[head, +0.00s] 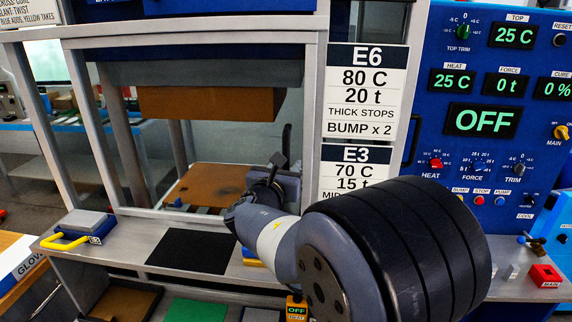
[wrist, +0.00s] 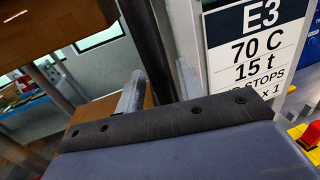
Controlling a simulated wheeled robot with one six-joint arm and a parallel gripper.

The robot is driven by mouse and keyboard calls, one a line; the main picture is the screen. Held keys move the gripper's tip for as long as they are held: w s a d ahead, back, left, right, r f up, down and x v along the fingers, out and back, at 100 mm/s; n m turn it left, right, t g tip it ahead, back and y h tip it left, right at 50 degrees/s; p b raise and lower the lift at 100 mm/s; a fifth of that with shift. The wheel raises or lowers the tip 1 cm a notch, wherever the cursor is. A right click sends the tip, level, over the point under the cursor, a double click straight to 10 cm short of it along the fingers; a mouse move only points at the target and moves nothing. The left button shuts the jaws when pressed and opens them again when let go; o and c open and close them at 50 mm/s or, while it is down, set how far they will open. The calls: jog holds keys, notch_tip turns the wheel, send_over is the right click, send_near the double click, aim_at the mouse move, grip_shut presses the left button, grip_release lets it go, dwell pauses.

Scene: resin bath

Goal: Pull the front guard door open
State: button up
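The front guard door (head: 95,120) is a pale metal frame with a see-through pane on the front of the press. Its upright black handle (head: 286,138) stands near the right side of the frame. My gripper (head: 276,166) is at the lower part of this handle. In the wrist view the black handle (wrist: 150,45) runs down between the two grey fingers of my gripper (wrist: 160,90), one close on each side. The fingers are drawn in close around the handle, though their contact is partly hidden. The door appears closed.
A blue control panel (head: 500,130) stands at the right.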

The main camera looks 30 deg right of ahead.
grip_shut()
dwell(0.4)
